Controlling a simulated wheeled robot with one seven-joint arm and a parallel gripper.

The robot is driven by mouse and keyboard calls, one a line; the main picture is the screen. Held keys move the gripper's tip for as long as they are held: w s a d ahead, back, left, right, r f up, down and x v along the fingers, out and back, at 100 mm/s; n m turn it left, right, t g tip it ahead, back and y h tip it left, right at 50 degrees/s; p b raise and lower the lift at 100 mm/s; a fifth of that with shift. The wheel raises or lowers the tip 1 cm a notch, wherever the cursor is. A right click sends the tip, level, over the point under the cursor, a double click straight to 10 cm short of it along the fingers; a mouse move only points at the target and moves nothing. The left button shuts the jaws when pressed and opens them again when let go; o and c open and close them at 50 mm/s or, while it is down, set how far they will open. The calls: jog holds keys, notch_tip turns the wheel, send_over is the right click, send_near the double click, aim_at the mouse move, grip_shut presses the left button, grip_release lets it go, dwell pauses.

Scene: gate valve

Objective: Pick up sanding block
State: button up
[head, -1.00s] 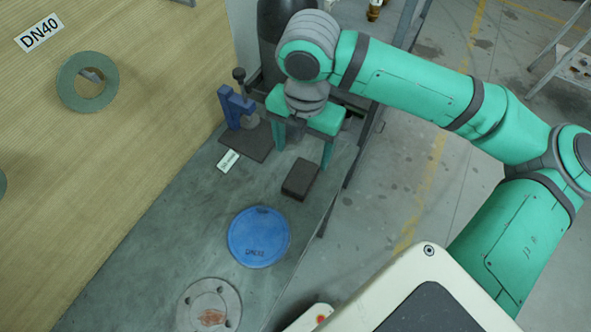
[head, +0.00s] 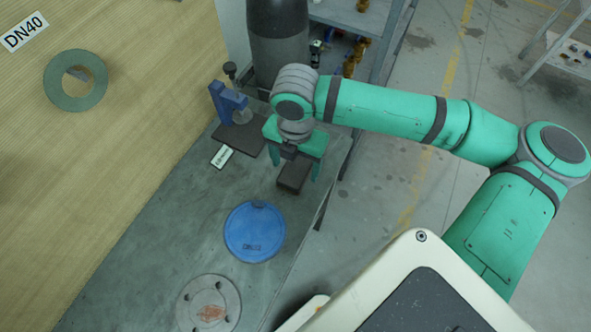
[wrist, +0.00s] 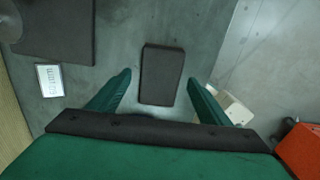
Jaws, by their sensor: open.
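The sanding block (head: 293,178) is a dark brown-grey rectangular block lying flat on the grey bench top. In the wrist view the block (wrist: 161,74) lies between and beyond the two green fingers. My gripper (head: 292,176) is open and empty, pointing down just above the block in the head view, with its fingers to either side. In the wrist view my gripper (wrist: 160,88) has a finger left and right of the block, with a gap on each side. The upper part of the block is partly hidden by my gripper in the head view.
A blue clamp-like stand (head: 226,103) on a dark plate (head: 240,138) and a white label (head: 221,157) are left of my gripper. A blue disc (head: 254,232) and a round flange (head: 208,303) lie nearer. The bench edge is close on the right.

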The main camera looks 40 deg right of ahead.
aim_at(296, 169)
jog(key=shift+f, duration=0.1)
jog(key=shift+c, duration=0.4)
jog(key=c, duration=1.1)
jog(key=shift+c, duration=0.2)
jog(key=shift+r, duration=0.5)
notch_tip(296, 169, up, 3)
jog(key=shift+s+f, duration=0.1)
jog(key=shift+f, duration=0.05)
jog(key=s+r, duration=0.9)
jog(key=s, duration=0.5)
jog(key=shift+a+r, duration=0.15)
jog(key=shift+r, duration=0.05)
